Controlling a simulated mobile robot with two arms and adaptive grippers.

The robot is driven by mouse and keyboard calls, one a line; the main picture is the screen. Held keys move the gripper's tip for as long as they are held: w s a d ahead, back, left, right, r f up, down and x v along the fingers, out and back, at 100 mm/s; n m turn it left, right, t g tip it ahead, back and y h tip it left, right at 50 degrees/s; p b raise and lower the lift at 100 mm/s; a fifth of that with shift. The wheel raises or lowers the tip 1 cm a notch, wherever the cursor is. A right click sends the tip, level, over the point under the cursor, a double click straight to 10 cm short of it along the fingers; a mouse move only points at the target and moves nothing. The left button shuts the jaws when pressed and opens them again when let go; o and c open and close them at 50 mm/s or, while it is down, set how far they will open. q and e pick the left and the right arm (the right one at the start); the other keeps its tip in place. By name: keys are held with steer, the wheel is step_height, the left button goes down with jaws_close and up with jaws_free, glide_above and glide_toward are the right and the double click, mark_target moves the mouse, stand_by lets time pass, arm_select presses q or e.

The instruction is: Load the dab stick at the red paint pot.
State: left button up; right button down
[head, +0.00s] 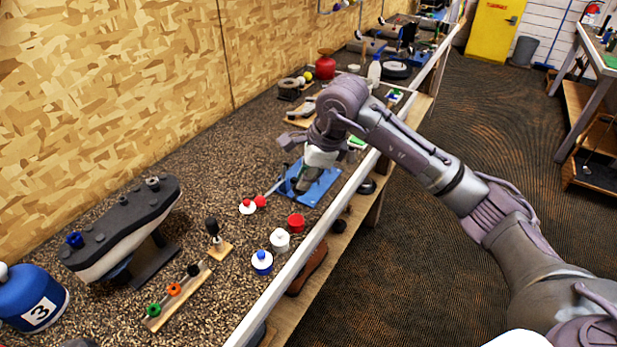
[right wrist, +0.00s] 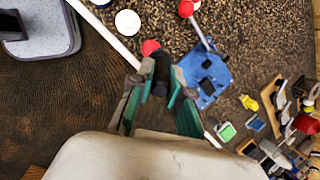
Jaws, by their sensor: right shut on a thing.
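My right gripper (right wrist: 152,92) is shut on a dark cylindrical stick (right wrist: 162,68), which looks like the dab stick. The red paint pot (head: 296,222) stands on the bench to the left of and below the gripper. In the right wrist view the red pot (right wrist: 150,47) shows just beyond the fingers, beside the stick's far end. I cannot tell whether they touch. My left gripper is out of view.
A white pot (head: 280,240) and a blue pot (head: 262,263) stand in line with the red one, near the bench's white front edge (head: 300,262). A wooden rack (head: 155,321) stands at the lower left.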

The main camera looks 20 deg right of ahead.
arm_select(q)
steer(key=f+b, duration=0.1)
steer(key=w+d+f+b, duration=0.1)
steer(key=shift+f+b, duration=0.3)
steer(key=shift+b, duration=0.05)
arm_select(e)
step_height(320, 180, down, 6)
steer(key=shift+w+d+f, duration=0.15)
steer(key=shift+w+d, duration=0.05)
steer(key=shift+w, duration=0.05)
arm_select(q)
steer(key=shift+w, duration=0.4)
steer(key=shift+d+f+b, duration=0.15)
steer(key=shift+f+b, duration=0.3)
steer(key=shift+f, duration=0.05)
arm_select(e)
steer(key=shift+f, duration=0.5)
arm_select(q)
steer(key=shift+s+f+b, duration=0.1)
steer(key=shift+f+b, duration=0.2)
arm_select(e)
steer(key=shift+s+f, duration=0.1)
steer(key=shift+f, duration=0.05)
stand_by(1.1)
